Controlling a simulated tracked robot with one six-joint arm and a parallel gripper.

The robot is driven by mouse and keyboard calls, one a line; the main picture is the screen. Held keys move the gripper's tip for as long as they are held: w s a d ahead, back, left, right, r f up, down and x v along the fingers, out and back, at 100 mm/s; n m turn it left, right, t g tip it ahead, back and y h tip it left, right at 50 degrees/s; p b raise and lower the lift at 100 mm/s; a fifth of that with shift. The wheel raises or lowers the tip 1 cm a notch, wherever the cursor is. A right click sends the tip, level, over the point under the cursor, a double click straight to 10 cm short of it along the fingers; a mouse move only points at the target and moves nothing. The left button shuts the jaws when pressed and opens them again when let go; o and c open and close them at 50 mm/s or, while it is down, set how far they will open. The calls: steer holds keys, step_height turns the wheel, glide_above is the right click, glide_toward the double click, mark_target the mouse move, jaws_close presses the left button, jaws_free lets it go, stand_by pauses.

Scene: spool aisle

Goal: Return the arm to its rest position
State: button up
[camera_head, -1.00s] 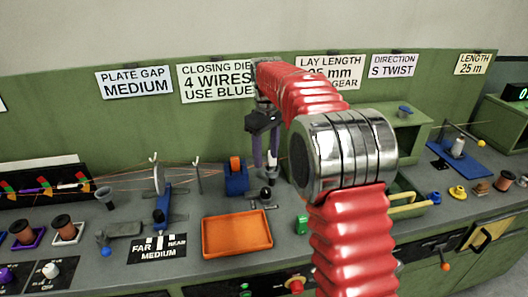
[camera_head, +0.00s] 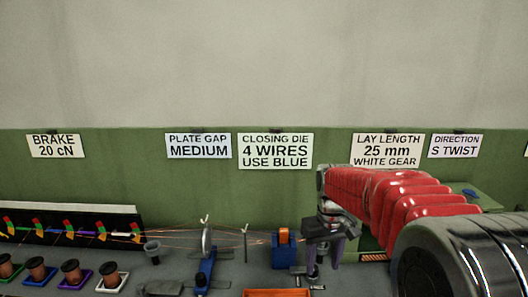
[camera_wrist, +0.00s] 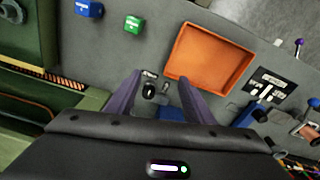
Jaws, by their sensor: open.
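My gripper (camera_head: 322,268) shows in the head view at the end of my red ribbed arm, pointing down over the bench in front of the green back panel. In the wrist view its two purple fingers (camera_wrist: 160,82) stand apart with nothing held between them. A small black and metal fitting (camera_wrist: 149,88) on the bench shows between the fingers, and I cannot tell how far below them it is. An orange tray (camera_wrist: 209,55) lies just beyond the right finger; only its edge (camera_head: 276,293) shows in the head view.
A blue block with an orange part (camera_head: 284,249) stands left of my gripper. Copper spools (camera_head: 71,271) stand at the lower left. A blue block (camera_wrist: 89,8) and a green block (camera_wrist: 134,24) sit on the bench. Signs such as the closing die sign (camera_head: 275,151) hang behind.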

steer(key=s+r+m+t, duration=0.1)
steer(key=s+r+t, duration=0.1)
steer(key=s, duration=1.1)
steer(key=s+r+m+t, duration=0.1)
steer(key=s+r+t, duration=0.1)
steer(key=s, duration=1.1)
steer(key=shift+r+t, duration=0.4)
steer(key=shift+r, duration=0.05)
